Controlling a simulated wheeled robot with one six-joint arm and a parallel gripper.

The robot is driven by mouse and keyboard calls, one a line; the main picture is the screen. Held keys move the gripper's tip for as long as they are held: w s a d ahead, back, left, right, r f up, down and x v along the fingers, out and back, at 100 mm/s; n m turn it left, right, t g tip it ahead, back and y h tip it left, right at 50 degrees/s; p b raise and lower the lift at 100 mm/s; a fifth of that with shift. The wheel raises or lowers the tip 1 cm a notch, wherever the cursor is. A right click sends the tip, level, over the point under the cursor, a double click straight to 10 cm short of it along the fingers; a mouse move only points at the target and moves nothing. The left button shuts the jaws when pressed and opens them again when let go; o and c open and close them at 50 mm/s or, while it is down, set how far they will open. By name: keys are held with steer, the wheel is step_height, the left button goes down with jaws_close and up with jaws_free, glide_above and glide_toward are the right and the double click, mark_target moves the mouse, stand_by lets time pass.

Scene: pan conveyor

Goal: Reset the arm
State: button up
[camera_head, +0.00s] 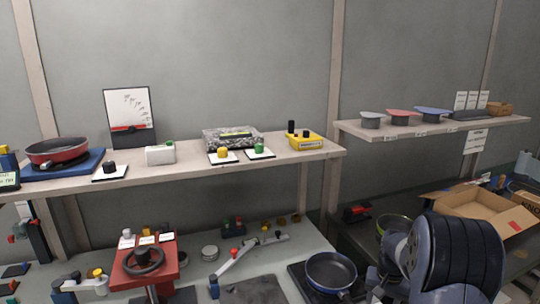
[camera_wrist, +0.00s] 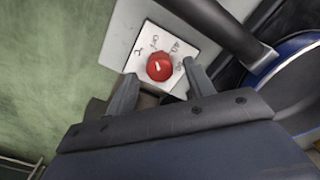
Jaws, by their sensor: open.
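My gripper (camera_wrist: 159,69) is open, with its two grey fingers spread apart in the wrist view. A red knob (camera_wrist: 160,67) with a white mark sits on a white labelled plate (camera_wrist: 140,48), and it shows between the fingertips. Nothing is seen clamped in the jaws, and I cannot tell whether a finger touches the knob. In the head view my arm (camera_head: 445,262) fills the lower right, and the fingers cannot be made out there.
A blue-rimmed pan (camera_wrist: 296,50) with a dark handle (camera_wrist: 215,25) lies close right of the gripper; a blue pan (camera_head: 331,268) also shows left of my arm. An open cardboard box (camera_head: 480,204) stands behind the arm. A shelf (camera_head: 200,171) crosses above the bench.

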steer(key=shift+f, duration=0.7)
steer(key=m+p, duration=0.1)
steer(key=m, duration=0.4)
steer(key=shift+r+m, duration=0.1)
steer(key=shift+m, duration=0.3)
steer(key=m+p, duration=0.1)
steer(key=m, duration=0.5)
steer(key=shift+p, duration=0.3)
step_height(320, 180, up, 10)
steer(key=shift+r+b, duration=0.25)
steer(key=shift+b, duration=0.15)
steer(key=shift+s, duration=0.15)
